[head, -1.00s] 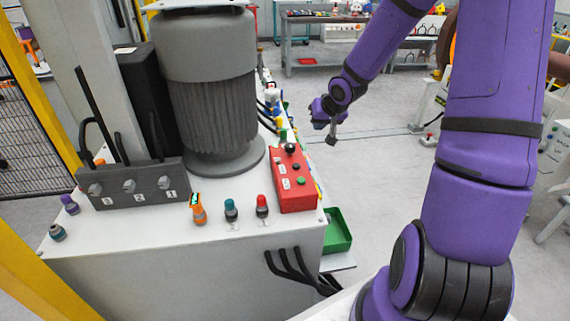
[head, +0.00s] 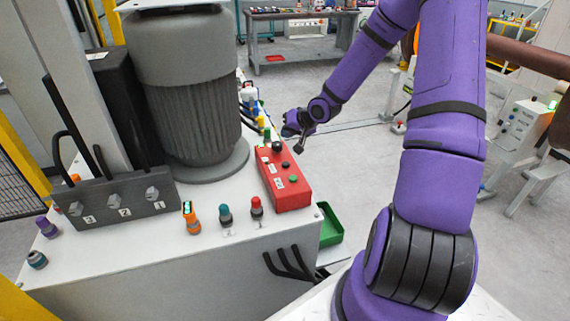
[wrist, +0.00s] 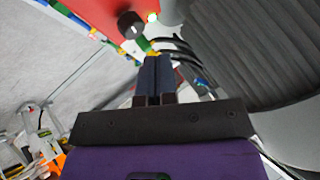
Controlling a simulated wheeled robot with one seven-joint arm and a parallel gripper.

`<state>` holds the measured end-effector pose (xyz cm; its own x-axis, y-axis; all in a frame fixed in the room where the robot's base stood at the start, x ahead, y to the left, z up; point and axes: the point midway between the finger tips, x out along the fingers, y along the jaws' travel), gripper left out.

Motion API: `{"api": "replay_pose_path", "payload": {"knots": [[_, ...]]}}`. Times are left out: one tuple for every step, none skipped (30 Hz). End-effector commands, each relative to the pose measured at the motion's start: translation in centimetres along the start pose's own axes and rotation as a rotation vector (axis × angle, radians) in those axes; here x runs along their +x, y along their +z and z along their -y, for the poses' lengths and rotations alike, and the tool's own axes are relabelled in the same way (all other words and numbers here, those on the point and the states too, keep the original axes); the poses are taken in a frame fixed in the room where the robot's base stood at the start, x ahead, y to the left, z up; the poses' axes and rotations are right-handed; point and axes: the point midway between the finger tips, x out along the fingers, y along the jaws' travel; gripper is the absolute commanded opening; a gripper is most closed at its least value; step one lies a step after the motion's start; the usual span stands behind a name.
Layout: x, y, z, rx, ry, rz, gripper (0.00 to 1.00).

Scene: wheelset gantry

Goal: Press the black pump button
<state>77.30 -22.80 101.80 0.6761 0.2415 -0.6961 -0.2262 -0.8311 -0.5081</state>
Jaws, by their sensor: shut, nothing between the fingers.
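The red control box (head: 284,185) lies on the white cabinet top. On its top are a round black knob (head: 276,146) at the far end, a small black button (head: 285,164) in the middle and a green button (head: 293,179) nearer, with white labels alongside. My gripper (head: 299,148) is just right of the box's far end, apart from the knob. In the wrist view my shut, empty fingers (wrist: 154,78) point towards the box (wrist: 90,12), which shows at the top with the black knob (wrist: 131,24). I cannot make out the small black button there.
A large grey motor (head: 190,100) stands left of the box. Orange, teal and red-topped connectors (head: 257,207) stand in front, and a dark valve block (head: 115,198) is at left. A green tray (head: 329,226) sits beside the cabinet. Open floor lies to the right.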

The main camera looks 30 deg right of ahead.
Motion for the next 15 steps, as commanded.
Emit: {"api": "replay_pose_path", "payload": {"knots": [[0.1, 0.1, 0.0, 0.000, 0.000, 0.001, 0.00], [0.2, 0.1, -0.1, 0.000, 0.000, 0.001, 0.00], [0.3, 0.3, -0.2, 0.000, -0.001, 0.002, 0.00], [0.5, 0.4, -0.3, 0.000, -0.001, 0.002, 0.00], [0.7, 0.5, -0.4, 0.000, -0.001, 0.002, 0.00], [0.9, 0.7, -0.6, 0.000, -0.001, 0.002, 0.00], [1.2, 0.8, -0.7, 0.000, -0.002, 0.003, 0.00], [1.4, 1.0, -0.9, 0.000, -0.001, 0.003, 0.00], [1.8, 1.3, -1.2, 0.001, 0.000, 0.003, 0.00], [2.0, 1.5, -1.4, 0.000, -0.001, 0.003, 0.00], [2.3, 1.7, -1.6, 0.000, 0.000, 0.004, 0.00], [2.6, 2.0, -1.8, 0.000, 0.000, 0.003, 0.00], [2.9, 2.1, -2.0, 0.000, -0.001, 0.003, 0.00], [3.2, 2.3, -2.2, 0.000, -0.001, 0.003, 0.00], [3.6, 2.6, -2.5, 0.001, -0.001, 0.003, 0.00]]}}
